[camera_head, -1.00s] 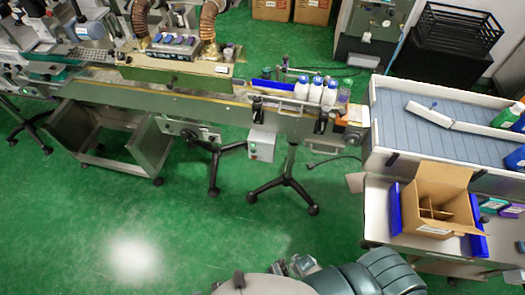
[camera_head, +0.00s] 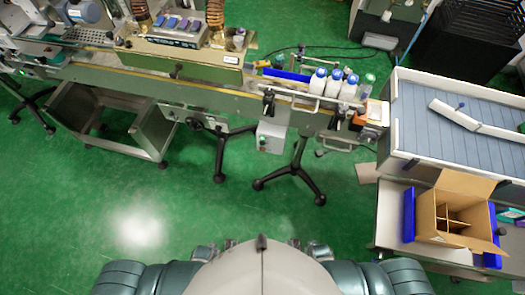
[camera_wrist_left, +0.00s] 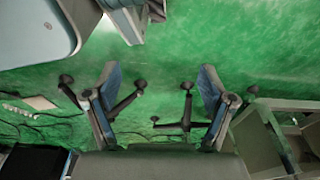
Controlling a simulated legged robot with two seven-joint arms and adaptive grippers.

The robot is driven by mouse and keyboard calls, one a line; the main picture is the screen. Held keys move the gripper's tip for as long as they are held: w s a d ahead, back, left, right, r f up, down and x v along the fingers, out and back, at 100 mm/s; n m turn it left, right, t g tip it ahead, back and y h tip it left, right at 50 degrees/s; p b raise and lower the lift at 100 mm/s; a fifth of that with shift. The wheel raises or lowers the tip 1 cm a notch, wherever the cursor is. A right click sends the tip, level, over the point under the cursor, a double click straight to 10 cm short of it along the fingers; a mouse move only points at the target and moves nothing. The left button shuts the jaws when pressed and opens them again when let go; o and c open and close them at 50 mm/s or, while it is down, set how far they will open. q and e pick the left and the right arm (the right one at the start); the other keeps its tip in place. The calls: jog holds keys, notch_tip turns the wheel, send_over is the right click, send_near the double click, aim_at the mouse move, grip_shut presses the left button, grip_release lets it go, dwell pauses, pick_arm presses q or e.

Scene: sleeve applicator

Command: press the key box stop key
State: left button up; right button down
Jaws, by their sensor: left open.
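The key box (camera_head: 271,137) is a small pale grey box below the front edge of the conveyor, by its black tripod legs. A small green key and a reddish spot show on its left face; the stop key is too small to make out surely. My left gripper (camera_wrist_left: 158,95) is open and empty in the left wrist view, fingers wide apart over green floor. In the head view, small grey parts, probably my grippers, show at the bottom beside my body, well apart from the key box. Whether the right one is open cannot be told.
The conveyor (camera_head: 205,95) carries white bottles with blue caps (camera_head: 318,82) at its right end. An open carton (camera_head: 455,208) stands on a side table at right. An open metal cabinet (camera_head: 105,118) stands at left. Green floor lies clear before the key box.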

pick_arm(q)
jog(key=shift+w+r, duration=0.25)
jog(key=shift+w, duration=0.6)
